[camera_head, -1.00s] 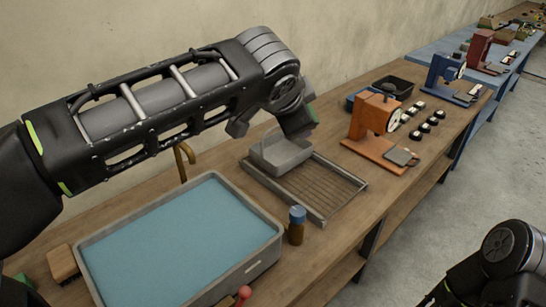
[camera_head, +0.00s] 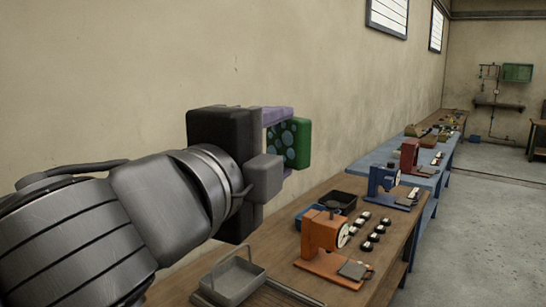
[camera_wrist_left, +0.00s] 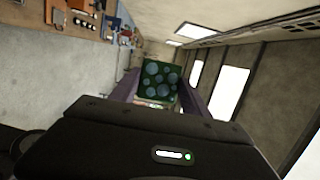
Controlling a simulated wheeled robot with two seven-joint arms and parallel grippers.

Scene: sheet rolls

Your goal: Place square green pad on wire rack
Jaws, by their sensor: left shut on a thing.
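A square green pad with round blue-green spots (camera_head: 289,143) is held in my left gripper (camera_head: 280,137), raised in front of the back wall, above the bench. The pad also shows in the left wrist view (camera_wrist_left: 158,82), between the two purplish fingers of the gripper (camera_wrist_left: 158,98). The wire rack (camera_head: 290,291) shows only as a bit of its frame at the bottom edge of the head view, below the pad. The rest of it is out of frame. My right gripper is not in view.
A grey open holder with a handle (camera_head: 235,277) stands beside the rack. An orange press (camera_head: 322,235), dark bins (camera_head: 339,200) and several small black-and-white pieces (camera_head: 374,236) stand farther along the bench. A blue press (camera_head: 381,183) is behind them. The floor at right is clear.

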